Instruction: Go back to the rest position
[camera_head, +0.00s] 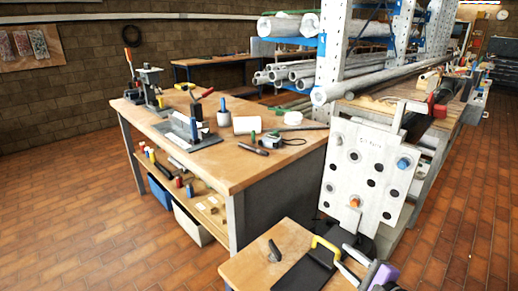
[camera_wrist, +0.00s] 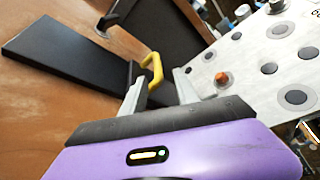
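My gripper (camera_head: 343,258) is at the front table, with its two fingers spread apart and nothing gripped. In the wrist view the open fingers (camera_wrist: 159,74) show on either side of a yellow handle (camera_wrist: 152,72). The handle stands at the edge of a dark flat block (camera_wrist: 65,57) on the wooden top. In the head view the yellow handle (camera_head: 326,246) is just beyond the fingertips. A pale flange plate (camera_head: 365,172) with several dark holes stands upright behind. It carries an orange plug (camera_head: 355,202) and a blue plug (camera_head: 403,163).
A small wooden table (camera_head: 245,270) bears a dark hooked piece (camera_head: 274,251) left of my gripper. A large workbench (camera_head: 255,170) with tools stands behind it. A rack of pipes (camera_head: 345,85) is at the back. The tiled floor at left is clear.

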